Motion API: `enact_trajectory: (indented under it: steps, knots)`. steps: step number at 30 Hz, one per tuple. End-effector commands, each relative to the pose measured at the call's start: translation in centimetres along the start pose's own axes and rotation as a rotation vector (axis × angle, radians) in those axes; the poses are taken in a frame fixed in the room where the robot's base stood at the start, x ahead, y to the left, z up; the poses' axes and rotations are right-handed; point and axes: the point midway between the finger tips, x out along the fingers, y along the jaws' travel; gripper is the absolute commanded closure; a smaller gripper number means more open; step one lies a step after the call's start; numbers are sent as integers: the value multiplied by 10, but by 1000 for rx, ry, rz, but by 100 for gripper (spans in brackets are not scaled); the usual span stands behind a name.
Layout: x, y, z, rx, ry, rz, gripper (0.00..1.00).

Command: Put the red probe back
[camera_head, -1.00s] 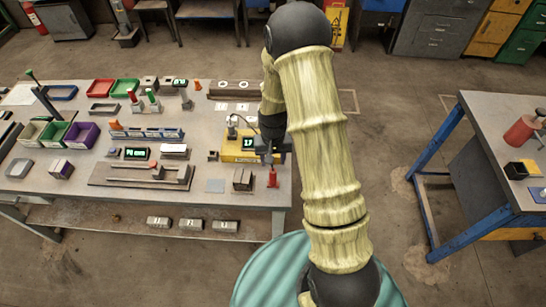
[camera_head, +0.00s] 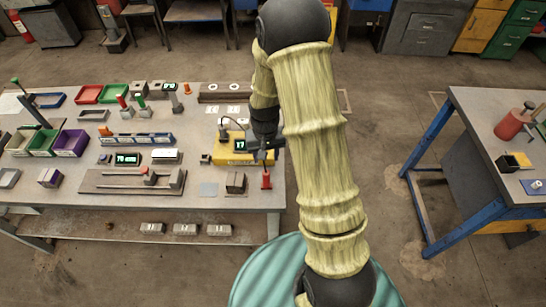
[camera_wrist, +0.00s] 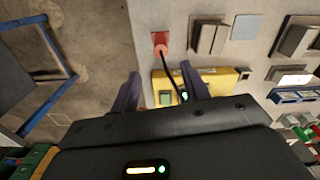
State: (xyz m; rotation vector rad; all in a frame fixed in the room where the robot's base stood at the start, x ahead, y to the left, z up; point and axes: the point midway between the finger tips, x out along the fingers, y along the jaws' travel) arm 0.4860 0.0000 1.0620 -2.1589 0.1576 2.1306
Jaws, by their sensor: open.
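The red probe (camera_head: 266,181) stands at the right front part of the workbench (camera_head: 219,202), near its edge. It also shows in the wrist view (camera_wrist: 160,42), where a black cable runs from it toward the yellow meter box (camera_wrist: 218,82). The yellow box (camera_head: 230,157) sits just left of and behind the probe, with a small lit display. My gripper (camera_head: 264,155) hangs beside the box, behind the probe. In the wrist view my gripper (camera_wrist: 160,88) has its fingers wide apart with nothing held between them. The probe lies beyond the fingertips. The arm and gripper partly hide the box.
A dark block (camera_head: 235,182) and a grey plate (camera_head: 208,189) lie left of the probe. A slotted rail fixture (camera_head: 130,182) is farther left. Several bins and small devices crowd the bench's left side. A second table (camera_head: 500,105) stands right, with open floor between.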

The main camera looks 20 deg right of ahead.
Motion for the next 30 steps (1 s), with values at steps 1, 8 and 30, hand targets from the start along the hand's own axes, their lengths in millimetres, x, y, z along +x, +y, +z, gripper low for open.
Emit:
enact_trajectory:
  steps: [1,8,30]
  knots:
    - [-13,1,4,-6,14,-1,54]
    - [-77,6,40,-54,86,-8,54]
    - [-155,20,134,-147,216,-16,54]
